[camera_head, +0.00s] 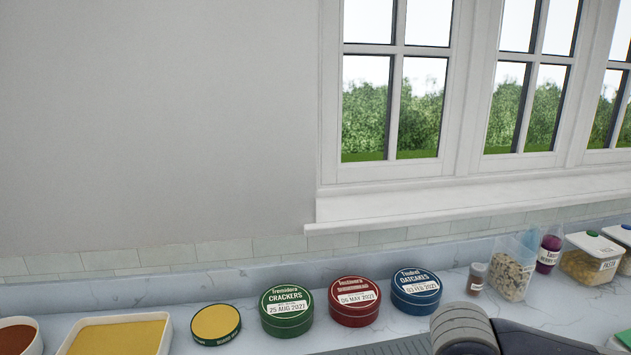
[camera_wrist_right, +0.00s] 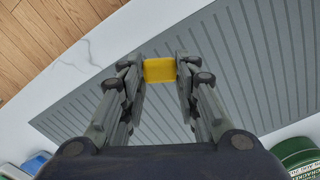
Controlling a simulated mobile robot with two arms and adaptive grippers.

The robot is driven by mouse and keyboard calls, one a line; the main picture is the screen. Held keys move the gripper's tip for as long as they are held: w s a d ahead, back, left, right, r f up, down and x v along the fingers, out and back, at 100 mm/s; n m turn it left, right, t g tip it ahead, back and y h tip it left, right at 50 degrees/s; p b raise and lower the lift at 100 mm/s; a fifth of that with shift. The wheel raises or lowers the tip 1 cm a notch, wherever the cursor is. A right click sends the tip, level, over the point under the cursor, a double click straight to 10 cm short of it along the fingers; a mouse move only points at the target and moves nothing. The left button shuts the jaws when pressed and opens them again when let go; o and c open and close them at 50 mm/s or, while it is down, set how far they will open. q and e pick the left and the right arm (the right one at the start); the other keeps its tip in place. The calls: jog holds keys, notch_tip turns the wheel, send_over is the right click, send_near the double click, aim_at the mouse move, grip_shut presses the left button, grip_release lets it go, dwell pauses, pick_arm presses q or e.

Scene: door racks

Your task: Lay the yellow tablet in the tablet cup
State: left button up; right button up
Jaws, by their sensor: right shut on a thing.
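My right gripper (camera_wrist_right: 160,72) is shut on the yellow tablet (camera_wrist_right: 160,70), a small yellow block held between its two fingertips. In the right wrist view it is above a grey ridged mat; the gap below it is hard to judge. In the head view part of my right arm shows at the bottom right, but its fingertips and the tablet are out of frame. I cannot identify the tablet cup for certain; a small brownish see-through cup (camera_head: 477,278) stands on the counter behind my arm. My left gripper is not in view.
A green crackers tin (camera_head: 286,312), a red tin (camera_head: 354,301) and a blue oatcakes tin (camera_head: 415,291) stand in a row. Left are a flat yellow-topped tin (camera_head: 216,324) and a yellow-filled tray (camera_head: 164,343). Clear containers stand right. The grey ridged mat (camera_wrist_right: 245,75) looks bare around my gripper.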

jog(key=shift+s+d+r+n, duration=0.1)
jog(key=shift+d+r+n, duration=0.1)
jog(key=shift+d+n, duration=0.55)
jog(key=shift+d+r+n, duration=0.2)
jog(key=shift+d+n, duration=0.45)
jog(key=shift+n, duration=0.2)
